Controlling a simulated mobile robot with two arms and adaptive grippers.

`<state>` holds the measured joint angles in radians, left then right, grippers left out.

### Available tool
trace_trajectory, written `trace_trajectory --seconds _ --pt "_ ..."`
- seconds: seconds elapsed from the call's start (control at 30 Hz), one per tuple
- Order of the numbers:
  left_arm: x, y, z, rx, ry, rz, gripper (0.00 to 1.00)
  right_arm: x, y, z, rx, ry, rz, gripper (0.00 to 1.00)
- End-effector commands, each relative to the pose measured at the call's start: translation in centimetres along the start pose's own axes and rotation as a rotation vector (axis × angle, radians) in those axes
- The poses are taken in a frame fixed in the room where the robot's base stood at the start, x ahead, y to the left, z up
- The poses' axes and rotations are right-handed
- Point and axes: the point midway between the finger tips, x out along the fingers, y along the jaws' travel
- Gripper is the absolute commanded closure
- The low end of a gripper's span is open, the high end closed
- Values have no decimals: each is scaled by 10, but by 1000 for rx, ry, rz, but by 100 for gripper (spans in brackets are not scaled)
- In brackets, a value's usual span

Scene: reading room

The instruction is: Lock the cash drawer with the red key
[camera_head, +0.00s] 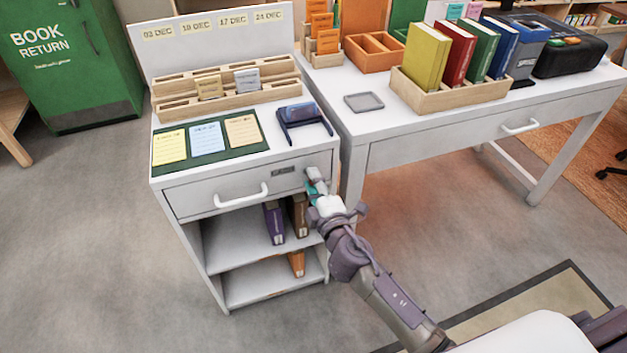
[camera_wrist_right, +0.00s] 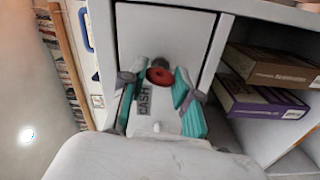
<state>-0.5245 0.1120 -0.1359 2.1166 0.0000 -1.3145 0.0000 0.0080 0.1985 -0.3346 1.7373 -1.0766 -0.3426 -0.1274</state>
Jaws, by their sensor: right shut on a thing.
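The cash drawer (camera_head: 230,190) is the grey-white front of the cabinet, with a white bar handle and a small dark label. It looks closed. My right gripper (camera_head: 316,186) is at the right end of the drawer front. The right wrist view shows its teal-padded fingers on either side of the red key (camera_wrist_right: 159,76), shut on it, close to the drawer face (camera_wrist_right: 165,38) beside the CASH label (camera_wrist_right: 144,99). Only the key's round red head shows. Its shaft and the lock are hidden, so I cannot tell whether it is inserted. My left gripper is not in view.
A white desk (camera_head: 440,130) stands close on the right. Floor at left is clear.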

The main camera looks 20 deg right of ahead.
Motion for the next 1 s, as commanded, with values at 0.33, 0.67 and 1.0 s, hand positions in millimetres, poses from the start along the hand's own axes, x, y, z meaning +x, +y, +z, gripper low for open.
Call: trace_trajectory --seconds 0.33,0.67,1.0 --pt "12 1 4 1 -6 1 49 0 0 -1 -167 3 0 100" --pt "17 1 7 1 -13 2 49 0 0 -1 -210 3 0 100" --pt "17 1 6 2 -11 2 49 0 0 -1 -211 3 0 62"
